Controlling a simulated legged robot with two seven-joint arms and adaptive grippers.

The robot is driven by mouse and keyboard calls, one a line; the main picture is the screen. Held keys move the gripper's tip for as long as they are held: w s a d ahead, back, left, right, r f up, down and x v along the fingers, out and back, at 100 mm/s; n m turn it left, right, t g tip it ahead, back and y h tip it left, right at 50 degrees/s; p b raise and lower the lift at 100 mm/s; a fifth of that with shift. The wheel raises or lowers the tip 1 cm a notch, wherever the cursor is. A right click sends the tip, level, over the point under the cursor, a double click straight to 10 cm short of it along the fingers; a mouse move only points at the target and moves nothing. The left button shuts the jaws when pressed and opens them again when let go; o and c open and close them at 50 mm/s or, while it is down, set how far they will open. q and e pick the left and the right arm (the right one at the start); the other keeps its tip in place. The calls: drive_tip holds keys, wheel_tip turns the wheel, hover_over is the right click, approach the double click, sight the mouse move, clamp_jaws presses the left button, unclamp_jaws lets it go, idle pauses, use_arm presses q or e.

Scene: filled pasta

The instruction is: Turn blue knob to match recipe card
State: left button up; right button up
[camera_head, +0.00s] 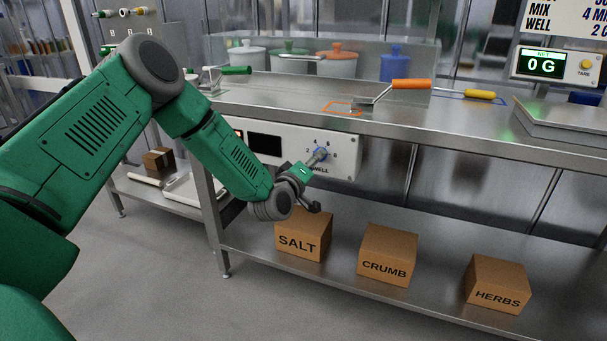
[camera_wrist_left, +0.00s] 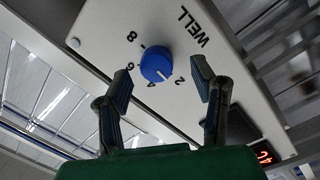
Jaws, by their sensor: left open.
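The blue knob (camera_wrist_left: 155,67) is on a white panel (camera_wrist_left: 95,22) marked WELL, with 2, 4, 6 and 8 around it. Its white mark points between 2 and 4, seemingly nearer 2. In the head view the knob (camera_head: 320,154) is partly hidden by my left gripper (camera_head: 316,172), which is at the panel (camera_head: 345,160) under the counter. In the left wrist view my left gripper (camera_wrist_left: 162,80) is open, its fingers on either side of the knob with gaps.
Boxes marked SALT (camera_head: 303,236), CRUMB (camera_head: 387,255) and HERBS (camera_head: 497,284) stand on the lower shelf (camera_head: 350,287) beneath the panel. The steel counter edge (camera_head: 420,133) runs above it. An orange-handled tool (camera_head: 410,84) lies on the counter. A scale display (camera_head: 541,64) reads 0 G.

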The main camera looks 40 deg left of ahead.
use_arm(q)
drive_tip(key=s+d, duration=0.1)
drive_tip(key=s, duration=0.8)
drive_tip(key=shift+s+d, duration=0.15)
drive_tip(key=shift+s, duration=0.2)
drive_tip(key=shift+f, duration=0.1)
